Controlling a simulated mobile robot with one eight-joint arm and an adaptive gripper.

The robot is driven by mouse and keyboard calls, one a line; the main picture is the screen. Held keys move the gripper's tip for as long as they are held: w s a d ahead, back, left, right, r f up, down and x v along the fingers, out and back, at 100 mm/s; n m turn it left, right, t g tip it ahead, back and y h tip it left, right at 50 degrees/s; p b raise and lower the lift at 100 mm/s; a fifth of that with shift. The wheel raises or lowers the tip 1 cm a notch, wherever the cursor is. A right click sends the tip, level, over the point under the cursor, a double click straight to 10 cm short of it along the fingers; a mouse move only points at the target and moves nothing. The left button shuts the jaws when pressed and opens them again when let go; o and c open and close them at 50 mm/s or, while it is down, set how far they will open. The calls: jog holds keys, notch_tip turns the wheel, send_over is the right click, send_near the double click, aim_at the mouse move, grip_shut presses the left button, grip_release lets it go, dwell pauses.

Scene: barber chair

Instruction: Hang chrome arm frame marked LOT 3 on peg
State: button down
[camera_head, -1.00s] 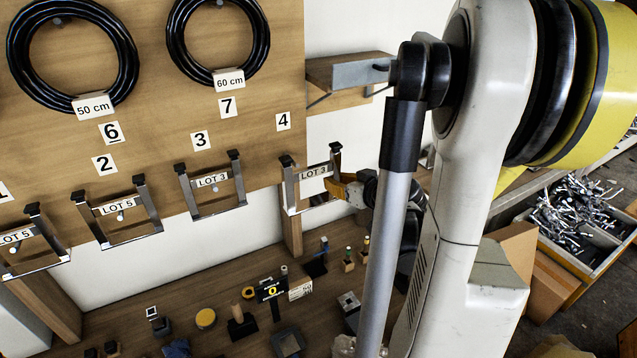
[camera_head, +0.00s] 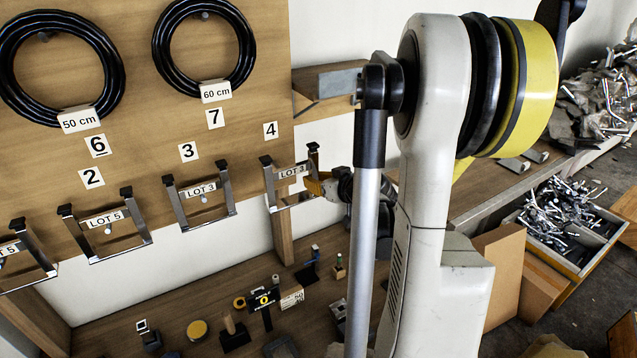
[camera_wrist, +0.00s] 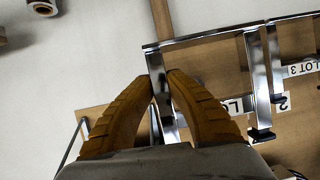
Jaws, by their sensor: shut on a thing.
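My gripper (camera_head: 318,187) is shut on the right side bar of a chrome arm frame (camera_head: 278,208) marked LOT 3, in front of the board below the number 4. In the wrist view my gripper (camera_wrist: 165,75) has its yellow fingers on either side of a chrome bar (camera_wrist: 157,62). The held frame is upright and slightly tilted in the head view. I cannot make out a peg behind its label, nor whether it touches the board. Another LOT 3 frame (camera_head: 184,214) hangs on a peg (camera_head: 204,199) under number 3.
A LOT 5 frame (camera_head: 149,232) hangs under number 2, and another (camera_head: 45,262) hangs at the far left. Black hose coils (camera_head: 158,45) hang above. Small tools and blocks stand on the bench (camera_head: 245,262) below. A bin of metal parts (camera_head: 560,215) is at right.

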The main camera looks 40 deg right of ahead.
jog(key=x, duration=0.7)
jog(key=shift+w+d+r+b, duration=0.25)
jog(key=shift+w+d+b, duration=0.1)
jog(key=shift+w+b, duration=0.1)
dwell(0.5)
dwell(0.6)
jog(key=c, duration=1.4)
grip_release()
jog(key=shift+o, duration=0.2)
jog(key=shift+s, duration=0.1)
jog(key=v, duration=1.2)
